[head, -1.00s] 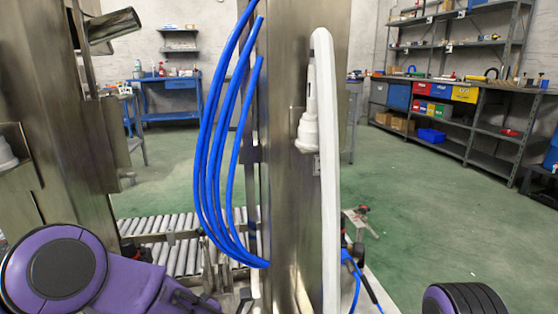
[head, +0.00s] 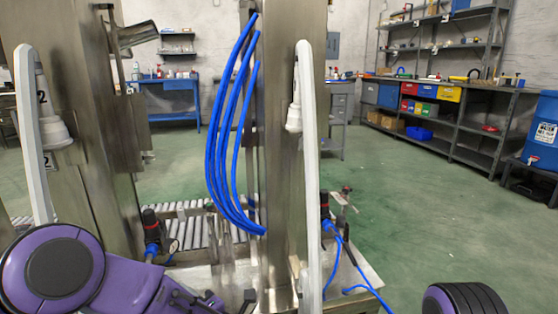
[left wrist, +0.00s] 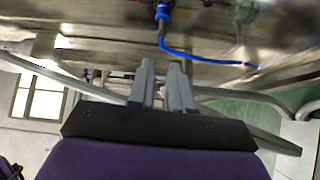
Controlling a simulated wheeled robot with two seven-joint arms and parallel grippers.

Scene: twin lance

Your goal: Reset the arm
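My left arm (head: 120,280), purple with a dark joint disc, enters the head view at the bottom left and reaches right, low in front of the machine. In the left wrist view the two grey fingers of my left gripper (left wrist: 162,82) stand a little apart with nothing seen between them. Metal surfaces and a blue cable (left wrist: 205,58) lie beyond the fingertips. Of my right arm only a dark ribbed part (head: 464,300) shows at the bottom right; its gripper is out of view.
Two steel columns stand ahead, with a pale upright bar at the left (head: 35,140) and another at the middle (head: 306,170). Blue hoses (head: 222,150) loop between the columns. A roller conveyor (head: 190,232) lies behind. Shelving (head: 470,125) and a blue container (head: 541,135) stand at the right, beyond open green floor.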

